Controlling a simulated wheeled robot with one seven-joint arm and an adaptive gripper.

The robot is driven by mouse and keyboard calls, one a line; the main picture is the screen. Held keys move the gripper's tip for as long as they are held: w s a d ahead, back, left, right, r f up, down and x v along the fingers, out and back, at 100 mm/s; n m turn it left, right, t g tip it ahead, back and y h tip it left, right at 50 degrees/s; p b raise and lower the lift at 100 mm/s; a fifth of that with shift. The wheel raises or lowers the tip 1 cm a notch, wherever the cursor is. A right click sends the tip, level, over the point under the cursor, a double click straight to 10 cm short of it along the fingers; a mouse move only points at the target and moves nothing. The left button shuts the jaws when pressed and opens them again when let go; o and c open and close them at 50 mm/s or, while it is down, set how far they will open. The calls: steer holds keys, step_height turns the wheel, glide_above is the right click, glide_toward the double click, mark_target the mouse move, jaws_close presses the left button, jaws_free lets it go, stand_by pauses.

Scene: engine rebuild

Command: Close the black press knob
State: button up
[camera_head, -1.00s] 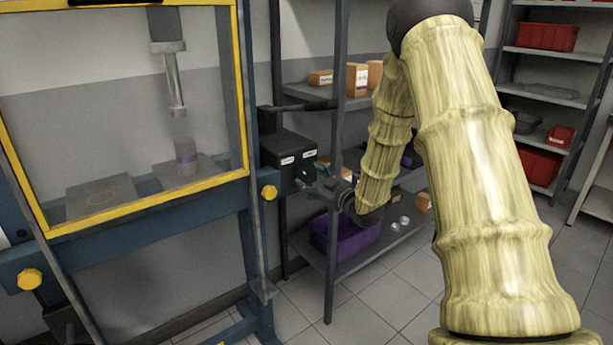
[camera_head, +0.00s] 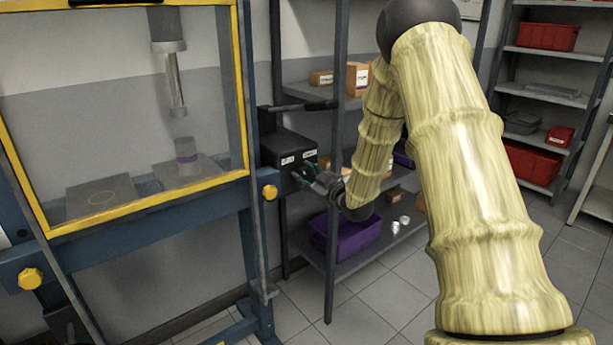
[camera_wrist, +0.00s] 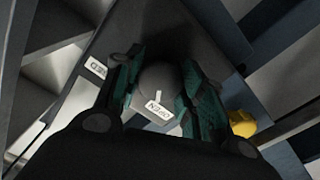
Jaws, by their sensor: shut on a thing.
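The black press knob (camera_wrist: 158,82) sits on the face of a black box (camera_head: 285,148) at the right side of the press. It is round and dark with a white mark. A label reading "OPEN" (camera_wrist: 158,110) is beside it, and another label, partly readable, is to the left (camera_wrist: 96,67). My gripper (camera_wrist: 160,85) has its green-padded fingers on both sides of the knob and is shut on it. In the head view my gripper (camera_head: 300,176) is at the box's front face; the knob itself is hidden there by the fingers.
The press frame (camera_head: 120,215) is blue with a yellow-edged clear guard. A grey shelf (camera_head: 350,258) with a purple bin (camera_head: 345,235) and boxes stands just behind my arm. Yellow knobs (camera_head: 270,192) protrude from the frame. The tiled floor in front is clear.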

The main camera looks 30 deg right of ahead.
steer(key=shift+r+m, duration=0.1)
steer(key=shift+m, duration=0.2)
steer(key=m+p, duration=0.2)
steer(key=shift+m, duration=0.4)
steer(key=m+p, duration=0.1)
steer(key=m, duration=0.2)
steer(key=shift+d+m, duration=0.1)
steer(key=shift+m, duration=0.3)
steer(key=m+p, duration=0.2)
steer(key=m, duration=0.4)
steer(key=shift+m, duration=0.3)
steer(key=o, duration=1)
steer(key=shift+d, duration=0.1)
